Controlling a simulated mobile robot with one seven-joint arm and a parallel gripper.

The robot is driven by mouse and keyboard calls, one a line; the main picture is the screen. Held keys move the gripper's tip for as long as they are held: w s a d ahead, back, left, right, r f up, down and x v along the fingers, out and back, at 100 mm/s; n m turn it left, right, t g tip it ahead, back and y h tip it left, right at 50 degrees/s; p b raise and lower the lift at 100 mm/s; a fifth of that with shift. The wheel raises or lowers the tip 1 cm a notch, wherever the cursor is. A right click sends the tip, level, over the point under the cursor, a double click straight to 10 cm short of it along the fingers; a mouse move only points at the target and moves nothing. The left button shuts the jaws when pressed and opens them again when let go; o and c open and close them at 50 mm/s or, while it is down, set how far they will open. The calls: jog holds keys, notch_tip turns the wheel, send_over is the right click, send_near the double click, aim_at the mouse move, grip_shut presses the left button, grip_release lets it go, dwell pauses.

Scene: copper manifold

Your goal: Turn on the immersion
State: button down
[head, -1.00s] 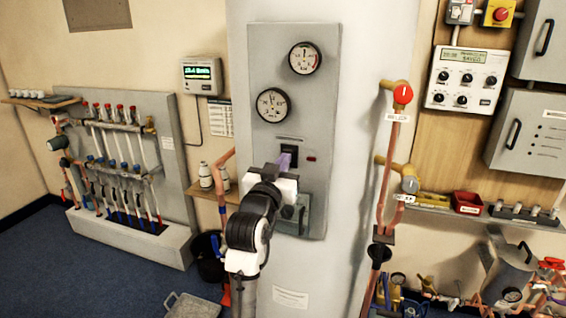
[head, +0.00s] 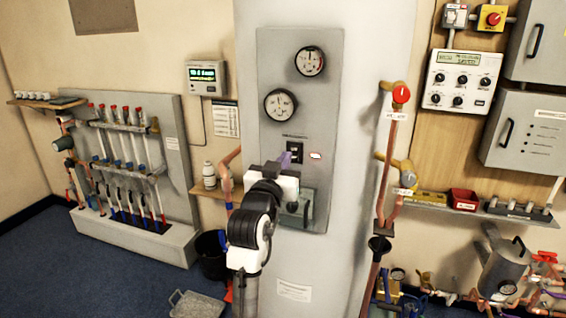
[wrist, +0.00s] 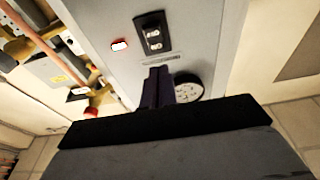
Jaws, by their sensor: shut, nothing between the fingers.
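The black switch (head: 295,151) is set in the tall grey panel (head: 335,100), under two round gauges. In the wrist view the switch (wrist: 153,32) shows two pale spots on its dark face. Beside it a small lamp (head: 315,155) glows whitish with a red rim; the lamp (wrist: 119,45) looks lit in the wrist view too. My gripper (head: 285,159) is shut and empty, its purple-dark fingertips just lower left of the switch. In the wrist view the fingers (wrist: 157,86) point at the panel near the switch; whether they touch it cannot be told.
A grey-green box (head: 292,208) sticks out of the panel below my wrist. A small shelf with a white bottle (head: 209,176) is to the left. Copper pipes with a red valve knob (head: 401,93) stand to the right. A black bucket (head: 212,255) is on the floor.

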jog(key=s+a+r+b, duration=0.2)
jog(key=s+a, duration=0.1)
jog(key=s, duration=0.6)
